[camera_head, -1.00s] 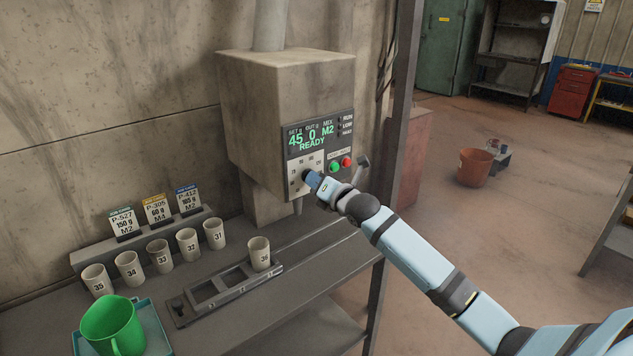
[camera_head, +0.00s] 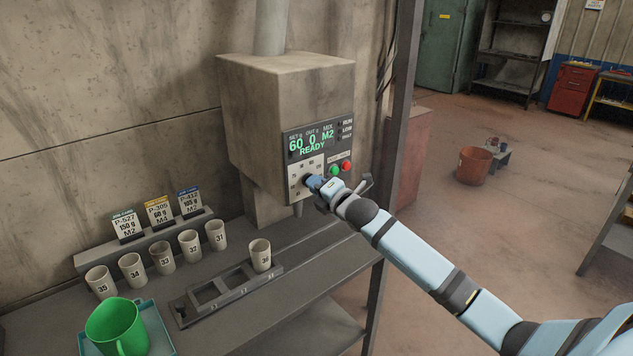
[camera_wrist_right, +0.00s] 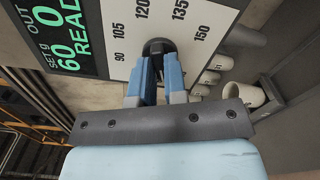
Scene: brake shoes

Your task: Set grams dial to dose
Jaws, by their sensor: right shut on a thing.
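The dosing machine (camera_head: 262,105) has a panel whose display (camera_head: 312,141) reads SET g 60, OUT g 0, MIX M2, READY. Below it is a white dial plate (camera_head: 294,182). My right gripper (camera_head: 311,183) is shut on the grams dial, which it mostly hides in the head view. In the right wrist view the dark dial (camera_wrist_right: 158,46) sits between the blue fingertips (camera_wrist_right: 158,68), with numbers 90 to 150 visible around it. Three job cards stand at left: P-527 (camera_head: 127,226) 150 g M2, P-305 (camera_head: 159,211) 60 g M4, P-412 (camera_head: 190,202) 105 g M2. My left gripper is out of view.
A green button (camera_head: 334,170) and red button (camera_head: 347,166) sit just above my right gripper. Several numbered cups (camera_head: 189,244) line the bench. Cup 36 (camera_head: 260,254) stands in a slotted rack (camera_head: 190,315). A green mug (camera_head: 117,325) is on a teal tray (camera_head: 160,335).

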